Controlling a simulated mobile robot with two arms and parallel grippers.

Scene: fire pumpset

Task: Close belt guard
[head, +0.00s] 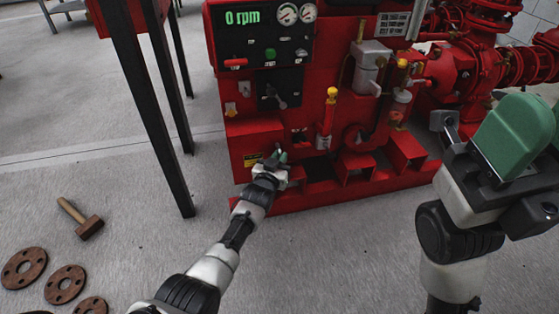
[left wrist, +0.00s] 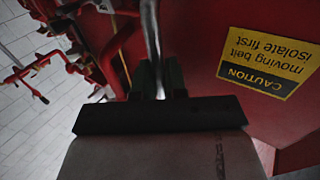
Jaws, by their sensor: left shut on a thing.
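The belt guard (head: 250,140) is a red box panel at the lower left of the red pumpset, with a yellow caution label on it. In the left wrist view the red guard face (left wrist: 215,30) fills the right side, with the label (left wrist: 268,62) upside down. My left gripper (head: 278,158) is at the guard's right side, low down. In the left wrist view its dark green fingers (left wrist: 159,78) are shut on a thin grey handle bar (left wrist: 152,35). My right gripper (head: 512,135) is at the right edge, away from the guard; its jaw state is unclear.
The panel (head: 262,35) above reads 0 rpm. A yellow-topped lever (head: 328,115) stands right of my left gripper. Dark table legs (head: 150,110) stand left of the pumpset. A hammer (head: 82,220) and rusty flanges (head: 65,285) lie on the floor.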

